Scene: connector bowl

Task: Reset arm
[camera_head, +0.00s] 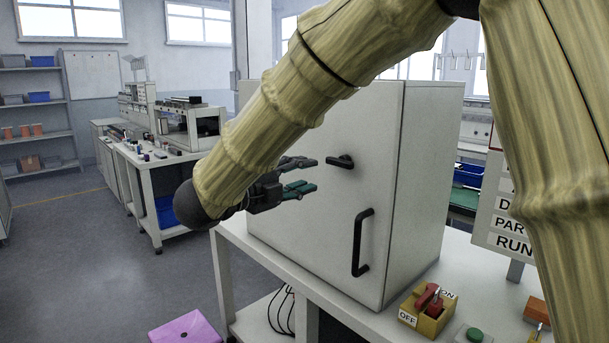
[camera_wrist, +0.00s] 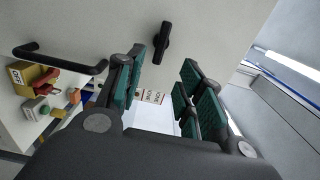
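My gripper (camera_head: 303,177) is in front of the white cabinet (camera_head: 305,232), at the upper left of its door. In the wrist view my gripper (camera_wrist: 160,92) has its green-padded fingers apart, with nothing between them. A small black latch handle (camera_head: 340,161) is on the door, a little to the right of the fingertips and apart from them; it also shows in the wrist view (camera_wrist: 161,42). A black bar handle (camera_head: 362,242) is lower on the door. The door looks shut. My arm crosses the upper middle of the head view and hides part of the cabinet top.
The cabinet stands on a white table (camera_head: 262,252). A yellow switch box with a red lever (camera_head: 428,303) and a green button (camera_head: 474,335) are at the table's front right. A labelled sign (camera_head: 497,225) stands right. A pink stool (camera_head: 185,328) is on the floor.

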